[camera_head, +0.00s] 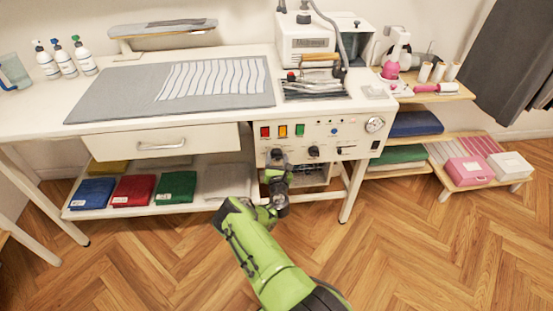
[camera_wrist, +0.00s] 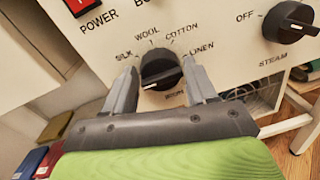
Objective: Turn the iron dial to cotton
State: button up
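The iron dial (camera_wrist: 158,65) is a black knob on the white control panel (camera_wrist: 225,60), with SILK, WOOL, COTTON and LINEN printed around its top; another label below it is partly hidden. A white mark shows on its lower left part, but I cannot tell surely which label it indicates. My gripper (camera_wrist: 161,68) is open, with one finger on each side of the dial; I cannot tell whether either finger touches it. In the head view my gripper (camera_head: 278,160) is at the front of the panel and hides the dial.
A second black STEAM dial (camera_wrist: 290,22) with an OFF label sits to the right. A red POWER switch (camera_wrist: 80,5) is at the upper left. The panel is under the white table's right part. A drawer (camera_head: 170,140) and a shelf with folded cloths (camera_head: 133,190) are to the left.

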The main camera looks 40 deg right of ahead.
jog(key=c, duration=0.6)
jog(key=shift+m, duration=0.4)
jog(key=m, duration=0.5)
jog(key=shift+r+y, duration=0.1)
jog(key=shift+y, duration=0.2)
jog(key=m, duration=0.6)
jog(key=shift+d+m+y, duration=0.15)
jog(key=shift+m+y, duration=0.15)
jog(key=m+b, duration=0.1)
jog(key=m, duration=0.5)
jog(key=shift+s+m+y+b, duration=0.1)
jog(key=shift+m+y+b, duration=0.2)
jog(key=shift+b, duration=0.1)
jog(key=m, duration=0.3)
jog(key=m+t+b, duration=0.1)
jog(key=m, duration=0.2)
jog(key=shift+d+y, duration=0.1)
jog(key=shift+y, duration=0.2)
jog(key=shift+m, duration=0.3)
